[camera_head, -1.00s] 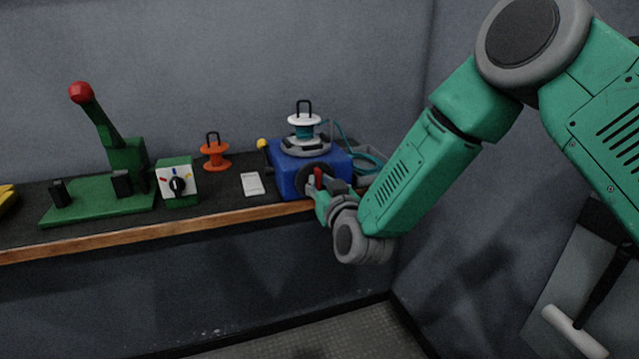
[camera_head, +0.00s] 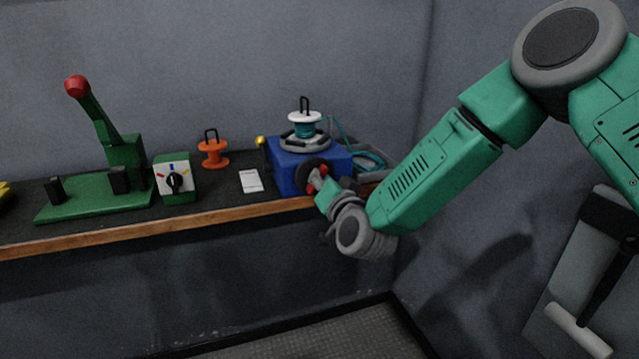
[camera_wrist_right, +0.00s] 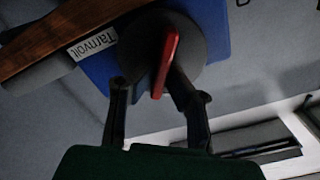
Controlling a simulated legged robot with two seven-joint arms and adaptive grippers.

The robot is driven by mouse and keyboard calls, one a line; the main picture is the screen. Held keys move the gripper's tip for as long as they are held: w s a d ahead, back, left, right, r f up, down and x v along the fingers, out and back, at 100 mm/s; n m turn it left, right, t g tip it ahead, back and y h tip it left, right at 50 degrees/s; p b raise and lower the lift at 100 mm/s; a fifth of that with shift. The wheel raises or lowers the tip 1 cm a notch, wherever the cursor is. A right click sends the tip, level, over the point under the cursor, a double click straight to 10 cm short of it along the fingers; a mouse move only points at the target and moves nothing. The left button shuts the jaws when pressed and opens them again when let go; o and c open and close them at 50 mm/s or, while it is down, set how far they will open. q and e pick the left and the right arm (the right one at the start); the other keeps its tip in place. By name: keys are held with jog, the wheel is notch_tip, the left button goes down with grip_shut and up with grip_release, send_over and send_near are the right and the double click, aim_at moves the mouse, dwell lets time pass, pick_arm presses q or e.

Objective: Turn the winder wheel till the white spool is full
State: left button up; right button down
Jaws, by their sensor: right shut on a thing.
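The white spool (camera_head: 304,117) stands upright on top of the blue winder box (camera_head: 287,180), with teal cord wound around its middle. The dark winder wheel (camera_head: 304,177) is on the front of the box, with a red handle across it. My right gripper (camera_head: 318,184) is at the wheel, shut on the red handle. In the right wrist view the red handle (camera_wrist_right: 165,60) lies between my two fingers (camera_wrist_right: 155,95), in front of the dark wheel (camera_wrist_right: 193,38). My left gripper is in neither view.
Teal cord (camera_head: 368,160) is to the right of the winder. The wall is close behind.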

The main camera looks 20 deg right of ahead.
jog(key=m+b, duration=0.1)
jog(key=m, duration=0.2)
jog(key=f+m+b, duration=0.1)
jog(key=m+b, duration=0.1)
jog(key=m, duration=0.2)
jog(key=m+b, duration=0.2)
jog(key=m, duration=0.2)
jog(key=shift+s+d+f, duration=0.1)
jog(key=shift+d+f, duration=0.1)
jog(key=shift+f, duration=0.1)
dwell(0.3)
jog(key=c, duration=1.6)
grip_release()
jog(key=shift+d+r, duration=0.1)
jog(key=shift+r, duration=0.05)
